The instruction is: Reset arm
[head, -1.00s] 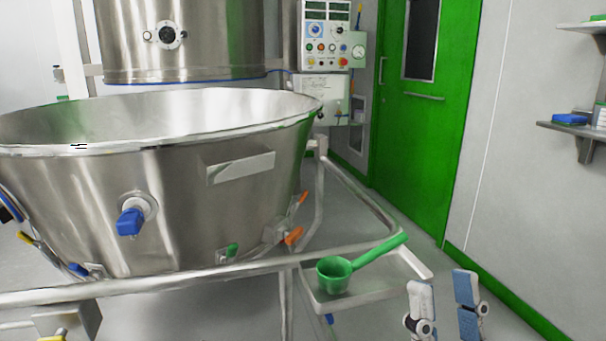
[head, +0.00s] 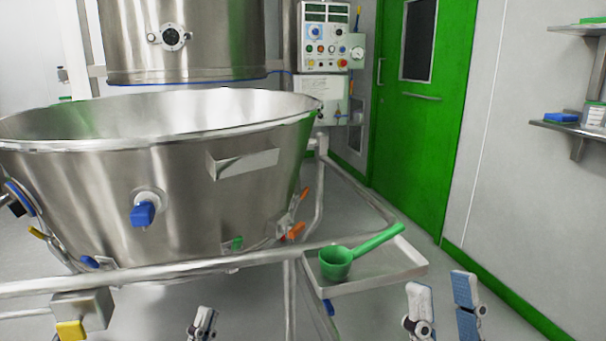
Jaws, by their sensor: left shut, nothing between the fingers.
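My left gripper (head: 202,322) shows at the bottom edge, left of centre, with its fingers together and nothing between them. It is low in front of the bowl's frame, and most of its arm is out of view. My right gripper (head: 445,300) is at the bottom right, with its two blue-and-grey fingers well apart and nothing between them. A green scoop (head: 337,263) lies on a small metal tray (head: 405,268), its handle pointing up to the right. The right gripper is just below and right of this tray in the picture, apart from the scoop.
A large steel bowl (head: 110,200) with a blue valve (head: 143,214) stands on a tubular frame (head: 200,266) at left. Behind are a control panel (head: 324,40) and a green door (head: 410,130). Wall shelves (head: 570,128) are at right. Floor between tray and wall looks clear.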

